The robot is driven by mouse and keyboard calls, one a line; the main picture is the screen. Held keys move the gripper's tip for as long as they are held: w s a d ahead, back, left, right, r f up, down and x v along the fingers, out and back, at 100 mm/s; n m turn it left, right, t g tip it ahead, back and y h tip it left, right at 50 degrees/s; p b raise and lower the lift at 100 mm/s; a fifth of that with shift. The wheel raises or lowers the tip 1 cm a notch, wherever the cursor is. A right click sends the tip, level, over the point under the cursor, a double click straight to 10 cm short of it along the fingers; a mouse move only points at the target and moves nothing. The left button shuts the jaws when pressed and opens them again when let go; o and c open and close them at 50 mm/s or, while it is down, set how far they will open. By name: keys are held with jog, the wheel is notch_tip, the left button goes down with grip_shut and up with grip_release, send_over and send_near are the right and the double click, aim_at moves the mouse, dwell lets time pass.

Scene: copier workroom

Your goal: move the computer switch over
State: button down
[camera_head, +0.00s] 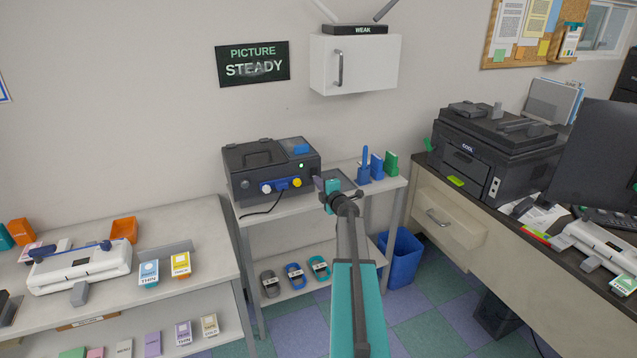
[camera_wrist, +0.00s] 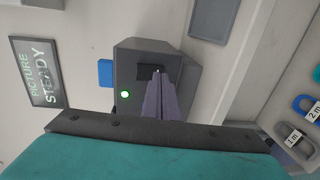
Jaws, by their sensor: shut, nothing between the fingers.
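A dark grey box (camera_head: 250,157) with a carry handle, a lit green light and blue, white and yellow parts on its front stands on the middle shelf unit. In the wrist view the side of the box (camera_wrist: 135,55) shows a small black switch-like part (camera_wrist: 146,72) near the green light (camera_wrist: 125,94). I cannot read which way it is set. My gripper (camera_head: 319,184) is at the right side of the box. In the wrist view my gripper (camera_wrist: 160,74) is shut and empty, its purple-grey fingertips at the black part and partly covering it. I cannot tell if they touch.
Labelled cable coils (camera_head: 295,275) lie on the lower shelf. A printer (camera_head: 490,150) sits on the right desk, a white drawer (camera_head: 450,215) beneath. A wall cabinet (camera_head: 370,62) hangs above.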

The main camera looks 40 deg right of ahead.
jog(key=f+b+v, duration=0.2)
jog(key=v, duration=1)
jog(key=shift+s+f, duration=0.35)
jog(key=shift+s, duration=0.1)
jog(key=shift+a, duration=0.15)
